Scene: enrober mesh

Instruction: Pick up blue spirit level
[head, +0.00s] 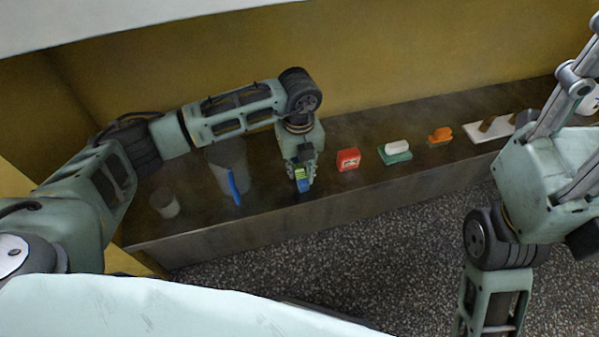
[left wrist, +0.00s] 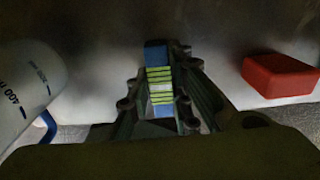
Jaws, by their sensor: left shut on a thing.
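The blue spirit level (head: 304,185) is at the tip of my left gripper (head: 302,180), over the dark counter. In the left wrist view, the blue spirit level (left wrist: 156,57) stands between the two fingers of my left gripper (left wrist: 160,85), which is shut on it. Its blue end sticks out past the fingers, and a yellow-green striped part shows between them. The fingers hide its sides. I cannot tell whether it touches the counter. My right arm shows at the right in the head view, but its gripper does not.
On the counter (head: 240,225), a jug with a blue handle (head: 234,187) and a white cup (head: 164,203) stand left of the gripper. Right of it are a red box (head: 348,159), a green-and-white item (head: 395,151), an orange item (head: 440,136) and a white board (head: 480,131). A wall stands behind.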

